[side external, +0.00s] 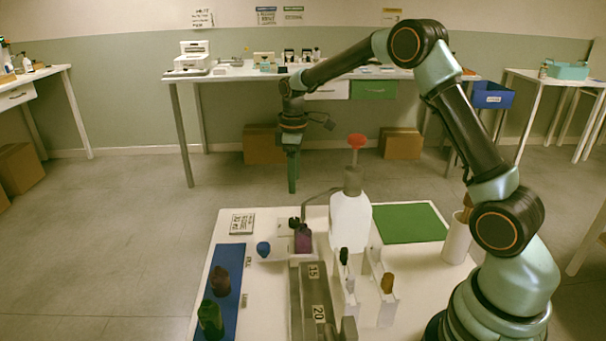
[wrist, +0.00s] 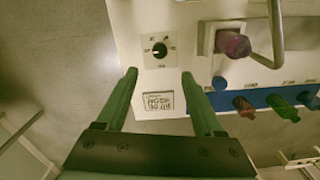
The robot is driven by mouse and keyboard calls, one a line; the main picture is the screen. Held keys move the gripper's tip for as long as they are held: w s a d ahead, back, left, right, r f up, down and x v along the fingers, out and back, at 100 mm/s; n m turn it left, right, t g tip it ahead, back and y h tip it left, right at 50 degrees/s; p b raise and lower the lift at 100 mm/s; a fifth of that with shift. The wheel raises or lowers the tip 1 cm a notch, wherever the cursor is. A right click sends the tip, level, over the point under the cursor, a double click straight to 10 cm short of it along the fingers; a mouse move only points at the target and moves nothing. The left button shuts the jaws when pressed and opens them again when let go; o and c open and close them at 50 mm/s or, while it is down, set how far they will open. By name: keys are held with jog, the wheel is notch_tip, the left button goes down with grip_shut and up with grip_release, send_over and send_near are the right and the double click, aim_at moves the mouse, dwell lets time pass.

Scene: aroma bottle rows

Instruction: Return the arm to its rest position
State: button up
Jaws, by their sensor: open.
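My gripper (side external: 292,178) hangs fingers down above the far-left side of the white work table (side external: 262,222) in the side view, clear of the bottles. In the wrist view its two green fingers (wrist: 159,78) are spread, with nothing between them but the table panel below. A black dial (wrist: 159,48) and a printed label card (wrist: 158,101) show between and just beyond the fingers. My arm is raised and reaches over from the right. A purple bottle (side external: 303,238) stands in a white holder near a bent metal spout, apart from my gripper; it also shows in the wrist view (wrist: 233,43).
A tall white bottle with a red knob (side external: 356,142) stands mid-table. A blue strip (side external: 227,262) at left holds dark red (side external: 220,281) and green (side external: 210,318) bottles. Small bottles stand in white racks (side external: 386,284). A green mat (side external: 409,222) lies clear at back right.

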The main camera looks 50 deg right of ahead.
jog(key=shift+r, duration=0.1)
jog(key=s+a+r+m+t, duration=0.2)
jog(key=s+a+r, duration=0.1)
jog(key=s+r, duration=0.35)
jog(key=s+a+r+m+t, duration=0.2)
jog(key=s+a+r+m, duration=0.15)
jog(key=s+r, duration=0.3)
jog(key=s+a+f+m+t, duration=0.1)
jog(key=s+a, duration=0.1)
jog(key=s, duration=0.5)
jog(key=shift+t, duration=0.3)
